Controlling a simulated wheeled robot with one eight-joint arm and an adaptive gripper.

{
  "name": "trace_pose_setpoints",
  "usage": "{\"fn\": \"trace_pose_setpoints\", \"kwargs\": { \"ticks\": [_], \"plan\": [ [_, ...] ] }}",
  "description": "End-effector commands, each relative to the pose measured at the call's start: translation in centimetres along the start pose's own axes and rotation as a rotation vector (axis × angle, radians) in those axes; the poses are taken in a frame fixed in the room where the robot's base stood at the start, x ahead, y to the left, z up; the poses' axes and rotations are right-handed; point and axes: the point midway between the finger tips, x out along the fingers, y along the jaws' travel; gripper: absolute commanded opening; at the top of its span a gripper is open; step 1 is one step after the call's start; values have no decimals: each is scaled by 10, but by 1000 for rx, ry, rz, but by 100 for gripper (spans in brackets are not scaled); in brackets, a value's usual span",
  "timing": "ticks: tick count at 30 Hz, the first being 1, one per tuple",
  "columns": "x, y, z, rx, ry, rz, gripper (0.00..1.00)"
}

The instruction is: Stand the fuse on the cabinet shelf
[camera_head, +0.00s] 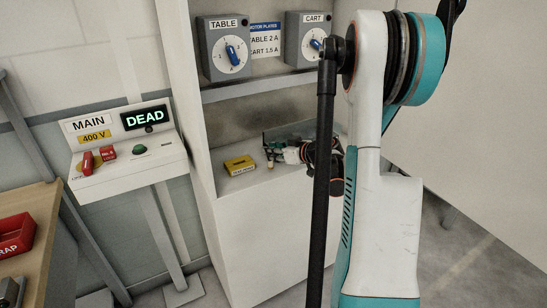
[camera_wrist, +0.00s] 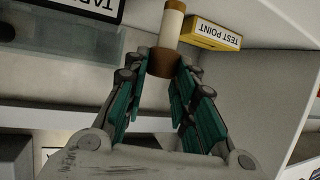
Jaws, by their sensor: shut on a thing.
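The fuse (camera_wrist: 172,27), a cream tube with brown ends, shows in the wrist view between my gripper's fingertips (camera_wrist: 160,76). My gripper is shut on its near brown end. In the head view my gripper (camera_head: 271,150) reaches into the cabinet, low over the pale cabinet shelf (camera_head: 238,186). The fuse (camera_head: 270,162) shows there only as a small tan piece below the fingertips. I cannot tell whether it touches the shelf. The shelf also shows in the wrist view (camera_wrist: 262,95).
A yellow test point block (camera_head: 239,165) lies on the shelf just left of the fuse. A see-through tray (camera_head: 306,130) stands behind my gripper. The TABLE (camera_head: 224,47) and CART dial boxes sit above. A control panel (camera_head: 128,165) reading DEAD stands left.

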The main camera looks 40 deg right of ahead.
Motion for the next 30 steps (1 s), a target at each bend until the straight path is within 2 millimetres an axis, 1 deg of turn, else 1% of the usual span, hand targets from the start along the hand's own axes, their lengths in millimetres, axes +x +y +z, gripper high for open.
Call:
{"fn": "trace_pose_setpoints", "kwargs": {
  "ticks": [1,3,12,13,14,15,16,27,30],
  "plan": [
    [4,0,8,0,0,0,0],
    [5,0,11,0,0,0,0],
    [5,0,12,0,0,0,0],
    [5,0,13,0,0,0,27],
    [5,0,12,0,0,0,34],
    [5,0,12,0,0,0,43],
    [5,0,12,0,0,0,45],
    [4,0,9,0,0,0,45],
    [-7,1,9,1,0,3,45]
  ]
}}
